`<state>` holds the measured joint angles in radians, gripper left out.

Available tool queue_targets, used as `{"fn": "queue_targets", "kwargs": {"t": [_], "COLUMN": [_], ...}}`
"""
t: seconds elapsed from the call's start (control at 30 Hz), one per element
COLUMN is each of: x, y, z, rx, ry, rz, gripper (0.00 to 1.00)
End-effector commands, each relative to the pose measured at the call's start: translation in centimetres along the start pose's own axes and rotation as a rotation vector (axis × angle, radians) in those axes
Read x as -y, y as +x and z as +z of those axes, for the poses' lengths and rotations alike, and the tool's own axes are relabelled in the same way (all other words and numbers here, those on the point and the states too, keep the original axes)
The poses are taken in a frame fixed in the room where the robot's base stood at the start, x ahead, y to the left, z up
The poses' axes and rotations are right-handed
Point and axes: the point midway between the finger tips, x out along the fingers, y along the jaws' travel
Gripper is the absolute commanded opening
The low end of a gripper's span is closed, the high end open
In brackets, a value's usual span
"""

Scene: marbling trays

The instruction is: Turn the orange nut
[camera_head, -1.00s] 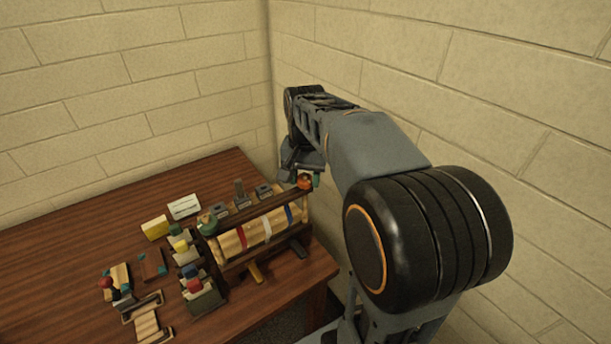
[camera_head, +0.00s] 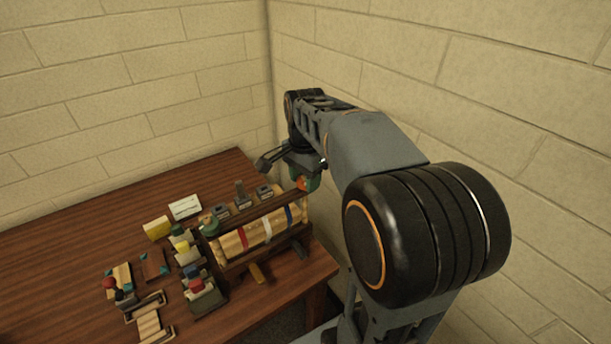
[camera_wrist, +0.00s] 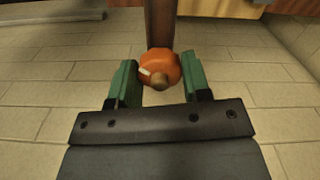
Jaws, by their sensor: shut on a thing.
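The orange nut (camera_wrist: 160,66) sits at the end of a dark wooden bar in the wrist view. It has a pale mark on its left side and a brown stud end at its middle. My gripper (camera_wrist: 159,75) has its green jaws on both sides of the nut and is shut on it. In the head view the nut (camera_head: 302,184) shows as a small orange spot at the right end of the press's top bar (camera_head: 255,205), partly hidden by my gripper (camera_head: 305,182). A green nut (camera_head: 209,225) is at the bar's left end.
The wooden press (camera_head: 262,232) holds a pale bundle with red, white and blue bands. Small blocks, a yellow block (camera_head: 157,228), a white card (camera_head: 185,207) and racks crowd the table (camera_head: 60,260) to its left. Block walls stand close behind and to the right.

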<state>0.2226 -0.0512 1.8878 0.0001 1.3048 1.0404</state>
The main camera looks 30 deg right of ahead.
Motion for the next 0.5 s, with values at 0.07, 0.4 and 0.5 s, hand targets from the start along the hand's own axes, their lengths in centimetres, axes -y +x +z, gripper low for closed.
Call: {"fn": "queue_targets", "kwargs": {"t": [0.07, 0.4, 0.5], "x": [0.00, 0.00, 0.00], "y": [-0.05, 0.00, 0.02], "z": [-0.01, -0.01, -0.01], "rx": [0.000, 0.000, 0.000], "ry": [0.073, 0.381, 0.460], "rz": [0.000, 0.000, 0.000], "gripper": [0.20, 0.20, 0.20]}}
